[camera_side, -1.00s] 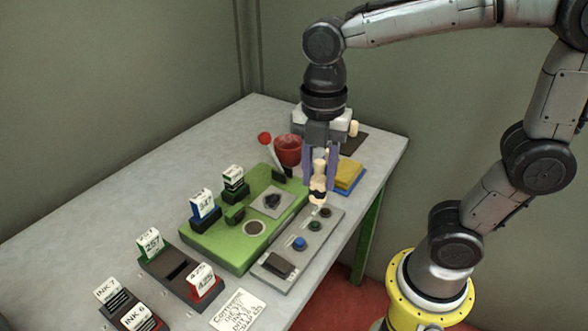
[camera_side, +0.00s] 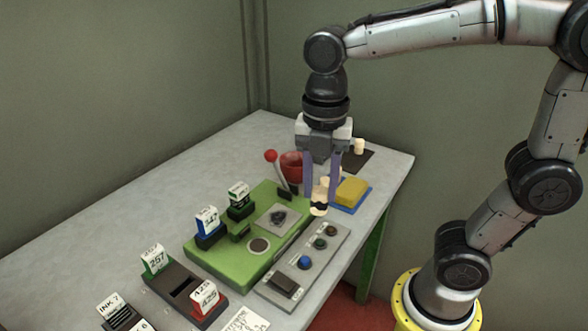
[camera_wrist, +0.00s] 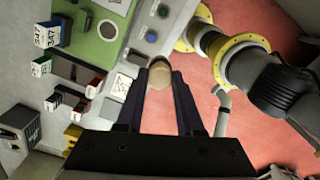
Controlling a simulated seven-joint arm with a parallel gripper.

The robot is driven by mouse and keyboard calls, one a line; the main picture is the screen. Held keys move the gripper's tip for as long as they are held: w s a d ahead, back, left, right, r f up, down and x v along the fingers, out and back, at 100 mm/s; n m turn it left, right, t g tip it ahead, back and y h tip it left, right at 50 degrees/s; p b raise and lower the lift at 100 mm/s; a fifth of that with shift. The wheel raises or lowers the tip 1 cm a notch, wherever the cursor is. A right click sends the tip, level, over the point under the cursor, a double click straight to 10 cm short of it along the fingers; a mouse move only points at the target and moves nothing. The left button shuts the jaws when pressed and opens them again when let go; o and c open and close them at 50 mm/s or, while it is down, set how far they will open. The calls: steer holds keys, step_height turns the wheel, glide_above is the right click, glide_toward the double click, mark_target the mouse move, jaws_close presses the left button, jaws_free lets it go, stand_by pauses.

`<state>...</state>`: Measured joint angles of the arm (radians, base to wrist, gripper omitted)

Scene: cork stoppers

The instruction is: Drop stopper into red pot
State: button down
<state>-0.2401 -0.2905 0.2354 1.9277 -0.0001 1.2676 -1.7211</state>
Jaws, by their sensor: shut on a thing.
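A pale cork stopper (camera_side: 321,190) with a dark band near its lower end is between the fingers of my gripper (camera_side: 320,192), which is shut on it. It hangs above the table near the far end of the grey button panel. In the wrist view the stopper's rounded tan end (camera_wrist: 160,76) shows between my gripper's two dark fingers (camera_wrist: 160,80). The red pot (camera_side: 291,162) stands behind and to the left of my gripper in the side view, apart from the stopper. Its inside is mostly hidden. I cannot make out the pot in the wrist view.
A green machine (camera_side: 225,256) with a red-knobbed lever (camera_side: 271,156) lies left of my gripper. The button panel (camera_side: 325,258) is in front. A yellow sponge (camera_side: 351,190) on a blue tray and a cream cylinder (camera_side: 359,146) are to the right. Labelled blocks stand at left.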

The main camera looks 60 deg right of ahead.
steer(key=w+d+r+n, duration=0.1)
steer(key=w+d, duration=0.3)
steer(key=w, duration=0.5)
steer(key=w+d+r+n, duration=0.1)
steer(key=w+d, duration=0.3)
steer(key=w, duration=0.5)
steer(key=w+d+f+m, duration=0.1)
steer(key=w+d+f, duration=0.3)
steer(key=d, duration=0.6)
steer(key=w+d+f+m, duration=0.1)
steer(key=d+f+m, duration=0.1)
steer(key=d+f, duration=0.8)
steer(key=shift+f+m, duration=0.3)
steer(key=shift+f, duration=0.3)
steer(key=shift+d, duration=0.1)
steer(key=shift+c, duration=2.3)
jaws_free()
